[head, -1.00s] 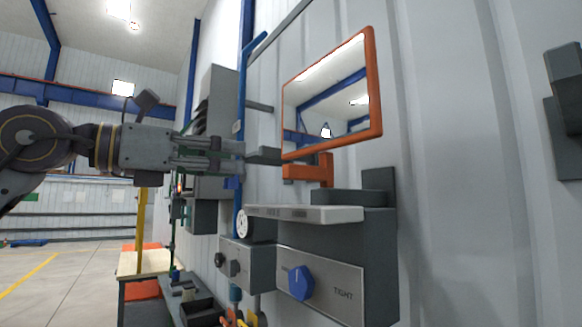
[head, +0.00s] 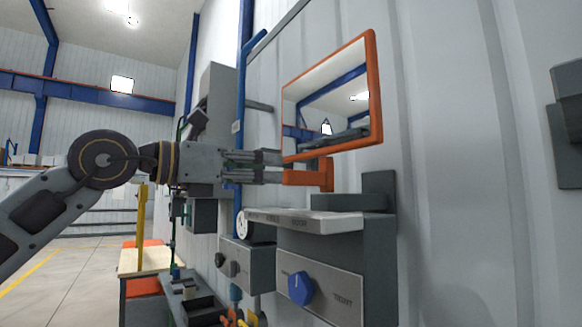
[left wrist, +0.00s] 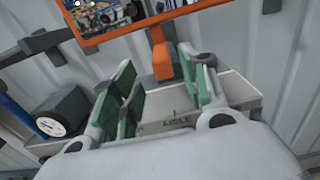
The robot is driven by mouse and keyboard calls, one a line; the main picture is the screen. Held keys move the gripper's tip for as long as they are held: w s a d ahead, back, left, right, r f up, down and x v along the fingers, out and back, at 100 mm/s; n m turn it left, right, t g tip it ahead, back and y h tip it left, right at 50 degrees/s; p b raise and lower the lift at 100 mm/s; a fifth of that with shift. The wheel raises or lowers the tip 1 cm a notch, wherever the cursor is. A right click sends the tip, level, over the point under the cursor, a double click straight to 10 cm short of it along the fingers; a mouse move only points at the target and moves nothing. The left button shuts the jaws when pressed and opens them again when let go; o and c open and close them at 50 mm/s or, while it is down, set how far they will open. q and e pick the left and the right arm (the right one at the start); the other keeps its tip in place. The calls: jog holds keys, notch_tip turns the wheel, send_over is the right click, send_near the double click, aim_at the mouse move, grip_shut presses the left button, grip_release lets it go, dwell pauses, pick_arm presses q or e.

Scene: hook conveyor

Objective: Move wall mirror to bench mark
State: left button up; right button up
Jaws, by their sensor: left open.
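The wall mirror (head: 330,95) has an orange frame and an orange arm (head: 310,175) below it. The arm also shows in the left wrist view (left wrist: 162,55), under the mirror frame (left wrist: 110,33). My left gripper (head: 275,167) is open, its fingertips close to the orange arm. In the left wrist view its green-padded fingers (left wrist: 158,65) stand on either side of the arm; I cannot tell whether they touch it. A light label plate (head: 305,218) lies below. "AISLE" can be read on it in the left wrist view (left wrist: 175,112); the bench mark is not legible.
Below the plate is a grey box with a blue knob (head: 300,288) marked "TIGHT". A dark block (head: 378,187) stands behind the plate. A dark fixture (head: 568,120) is on the wall at far right. A blue pipe (head: 240,140) runs up behind my gripper.

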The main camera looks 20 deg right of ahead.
aim_at(284, 172)
pick_arm(q)
jog(key=shift+p+x, duration=1)
jog(key=shift+x, duration=2.4)
jog(key=shift+c, duration=0.3)
grip_shut()
